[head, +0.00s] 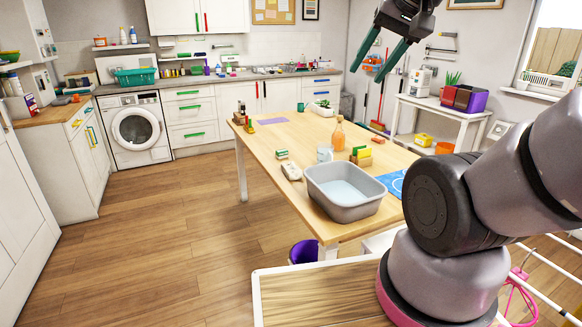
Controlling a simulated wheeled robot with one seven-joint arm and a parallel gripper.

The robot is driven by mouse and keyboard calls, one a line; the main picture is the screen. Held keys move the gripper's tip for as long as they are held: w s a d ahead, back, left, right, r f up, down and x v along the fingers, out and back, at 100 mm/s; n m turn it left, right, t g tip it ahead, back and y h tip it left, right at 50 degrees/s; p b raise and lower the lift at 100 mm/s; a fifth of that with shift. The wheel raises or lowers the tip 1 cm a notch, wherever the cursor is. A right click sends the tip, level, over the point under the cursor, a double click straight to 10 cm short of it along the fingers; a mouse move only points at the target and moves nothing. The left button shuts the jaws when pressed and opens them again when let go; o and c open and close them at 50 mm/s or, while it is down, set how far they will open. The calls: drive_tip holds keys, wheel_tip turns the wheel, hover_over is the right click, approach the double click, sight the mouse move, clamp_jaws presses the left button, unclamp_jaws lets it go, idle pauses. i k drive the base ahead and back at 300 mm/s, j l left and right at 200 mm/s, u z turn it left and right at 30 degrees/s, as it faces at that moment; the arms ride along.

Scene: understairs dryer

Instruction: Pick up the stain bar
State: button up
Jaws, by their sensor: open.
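My gripper (366,76) is open and empty, with two green fingers, high at the top of the head view. It hangs in the air well above the wooden table (268,190). I cannot tell for sure which item is the stain bar. Small candidates on the table are a green and pale block (281,155), a white item (291,172) beside the grey basin, and a yellow, red and green stack (361,156). All are too small to read.
The grey basin (370,208) stands at the table's near end, with a glass mug (324,153) and an orange bottle (338,136) behind it. A purple cloth (272,121) lies farther back. A purple bucket (303,251) stands below. The floor to the left is clear.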

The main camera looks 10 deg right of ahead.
sight(281, 154)
drive_tip(key=i+j+u, duration=0.3)
drive_tip(key=i, duration=0.15)
drive_tip(key=i+j+u, duration=0.3)
drive_tip(key=i, duration=0.15)
drive_tip(key=i+u, duration=0.3)
drive_tip(key=i, duration=0.15)
drive_tip(key=i+z, duration=0.4)
drive_tip(key=i+j+z, duration=0.25)
drive_tip(key=z, duration=0.2)
drive_tip(key=i+j+z, duration=0.65)
drive_tip(key=z, duration=0.15)
